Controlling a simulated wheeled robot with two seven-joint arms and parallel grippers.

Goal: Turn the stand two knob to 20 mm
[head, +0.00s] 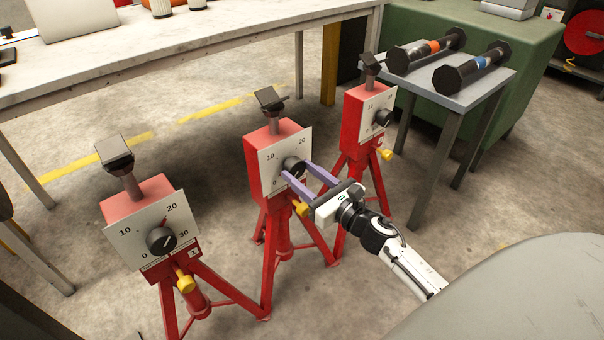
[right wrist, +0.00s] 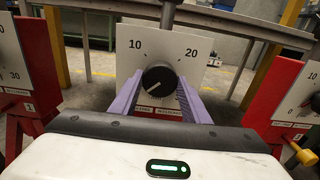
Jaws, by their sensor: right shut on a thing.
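Stand two is the red middle tripod (head: 270,150) with a white dial plate marked 10 and 20, upright in the head view. Its black round knob (head: 293,166) is partly covered by my fingers. In the right wrist view the knob (right wrist: 159,78) shows a white pointer line toward the lower left, well short of the 20. My right gripper (head: 298,171) is shut on this knob, with one purple finger on each side. The plate's lower scale is partly hidden by the fingers. My left gripper is out of view.
Stand one (head: 150,220) is on the left, stand three (head: 368,120) on the right, each with its own knob and yellow handle. A grey side table (head: 462,98) holds two dumbbell-shaped spools. A long workbench (head: 190,45) runs behind.

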